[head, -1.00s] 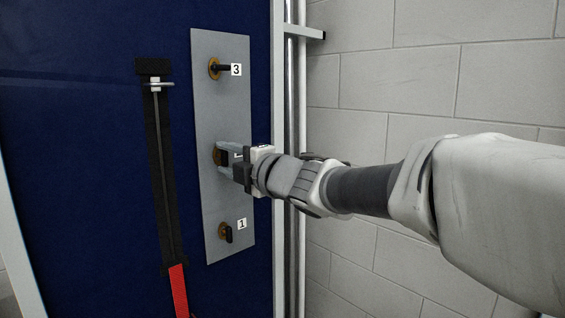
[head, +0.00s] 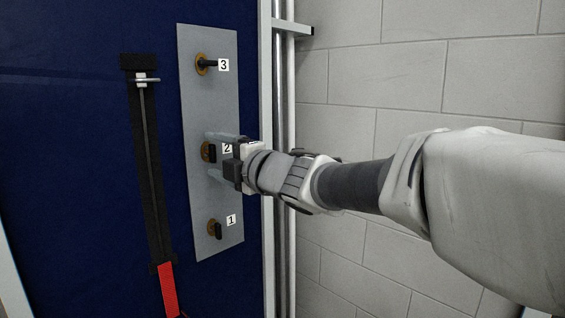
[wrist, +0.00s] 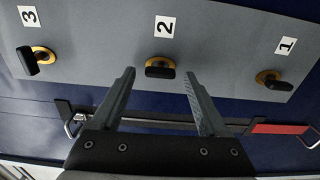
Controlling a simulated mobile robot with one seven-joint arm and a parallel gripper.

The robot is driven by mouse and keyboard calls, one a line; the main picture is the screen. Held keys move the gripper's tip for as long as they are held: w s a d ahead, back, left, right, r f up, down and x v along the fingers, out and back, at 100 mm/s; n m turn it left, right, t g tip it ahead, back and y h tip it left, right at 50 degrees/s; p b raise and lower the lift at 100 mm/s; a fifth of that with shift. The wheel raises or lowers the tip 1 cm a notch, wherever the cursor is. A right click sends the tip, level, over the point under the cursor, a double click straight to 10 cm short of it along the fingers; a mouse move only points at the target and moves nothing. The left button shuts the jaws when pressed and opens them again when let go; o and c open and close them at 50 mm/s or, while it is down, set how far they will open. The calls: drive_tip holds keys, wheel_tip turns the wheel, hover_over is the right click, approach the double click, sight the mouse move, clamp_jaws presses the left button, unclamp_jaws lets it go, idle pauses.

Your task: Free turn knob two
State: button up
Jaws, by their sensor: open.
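Knob two (head: 210,152) is a black handle on a round brass base, on a grey panel (head: 217,105), with a white "2" label (head: 228,148) beside it. In the wrist view knob two (wrist: 160,70) sits between the two fingertips, with its handle lying across the gap. My gripper (head: 213,157) is open at the panel, one finger above the knob and one below it in the head view. In the wrist view my gripper (wrist: 161,80) shows a gap on both sides of the knob.
Knob three (head: 205,64) is above and knob one (head: 215,229) below on the same panel. A rod on a black strip (head: 146,150) with a red end (head: 168,287) hangs to the left. A metal post (head: 280,200) and block wall (head: 410,80) stand right.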

drive_tip(key=p+v, duration=0.3)
drive_tip(key=v, duration=1.4)
drive_tip(key=w+d+f+m+t+h, duration=0.1)
drive_tip(key=d+f+m+t+h, duration=0.3)
drive_tip(key=d+m+h, duration=1.1)
drive_tip(key=s+d+f+m+g, duration=0.4)
drive_tip(key=s+f+m+g, duration=0.5)
drive_tip(key=s+f+m, duration=0.5)
wheel_tip(320, 180, up, 19)
drive_tip(key=s+n+g+y+p, duration=0.1)
drive_tip(key=s+p, duration=0.1)
drive_tip(key=p, duration=1.7)
drive_tip(key=shift+s+a+p, duration=0.2)
drive_tip(key=shift+a+p, duration=0.2)
drive_tip(key=shift+a, duration=0.05)
